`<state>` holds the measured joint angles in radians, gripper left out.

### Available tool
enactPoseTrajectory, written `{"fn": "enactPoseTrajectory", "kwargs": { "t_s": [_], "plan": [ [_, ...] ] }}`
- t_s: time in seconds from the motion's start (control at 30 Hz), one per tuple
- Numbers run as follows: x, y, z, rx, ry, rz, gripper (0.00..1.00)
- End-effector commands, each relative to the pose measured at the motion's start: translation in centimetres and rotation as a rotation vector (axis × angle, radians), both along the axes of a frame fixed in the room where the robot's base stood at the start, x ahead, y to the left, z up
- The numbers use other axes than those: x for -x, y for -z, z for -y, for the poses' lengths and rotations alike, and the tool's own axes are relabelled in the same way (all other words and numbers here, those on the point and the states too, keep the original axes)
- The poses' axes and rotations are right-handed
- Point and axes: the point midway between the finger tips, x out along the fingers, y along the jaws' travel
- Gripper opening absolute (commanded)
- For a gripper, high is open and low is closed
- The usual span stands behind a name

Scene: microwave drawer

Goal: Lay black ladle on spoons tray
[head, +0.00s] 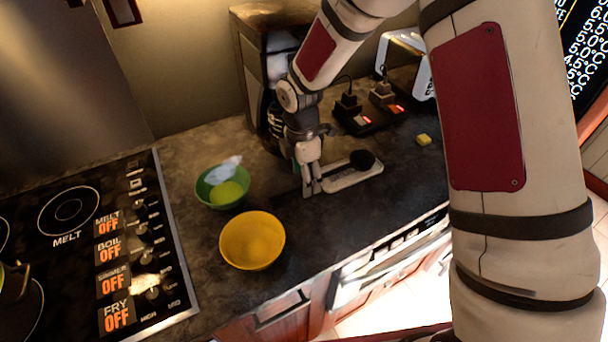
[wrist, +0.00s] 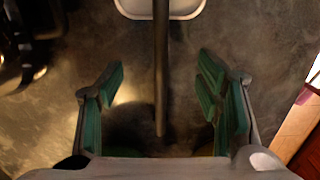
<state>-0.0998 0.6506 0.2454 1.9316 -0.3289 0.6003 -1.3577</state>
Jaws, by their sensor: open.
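The black ladle's round bowl (head: 362,160) shows over the right part of the white spoons tray (head: 340,184) on the counter. Its long dark handle (wrist: 161,70) runs down the wrist view, from over the tray edge (wrist: 185,10) to between my fingers. My gripper (head: 311,190) points down at the tray's left end. In the wrist view my gripper (wrist: 160,95) is open, with a green-padded finger on each side of the handle and a gap to both. The ladle's bowl is outside the wrist view. I cannot tell how far the handle is above the counter.
A yellow bowl (head: 252,240) and a green bowl (head: 212,198) with items in it stand left of my gripper. A coffee machine (head: 262,60) stands behind. A power strip (head: 385,118) and yellow sponge (head: 424,140) lie to the right. The stove (head: 130,240) is far left.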

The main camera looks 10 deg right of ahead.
Motion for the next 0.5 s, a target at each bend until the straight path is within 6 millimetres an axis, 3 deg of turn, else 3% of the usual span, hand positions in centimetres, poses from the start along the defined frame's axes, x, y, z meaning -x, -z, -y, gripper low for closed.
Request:
{"fn": "enactPoseTrajectory", "kwargs": {
  "t_s": [0.27,0.5],
  "plan": [
    [-0.1,-1.1,0.0,-0.001,0.001,0.003,0.59],
    [-0.1,-5.6,-0.2,-0.001,0.003,0.005,0.59]
  ]
}}
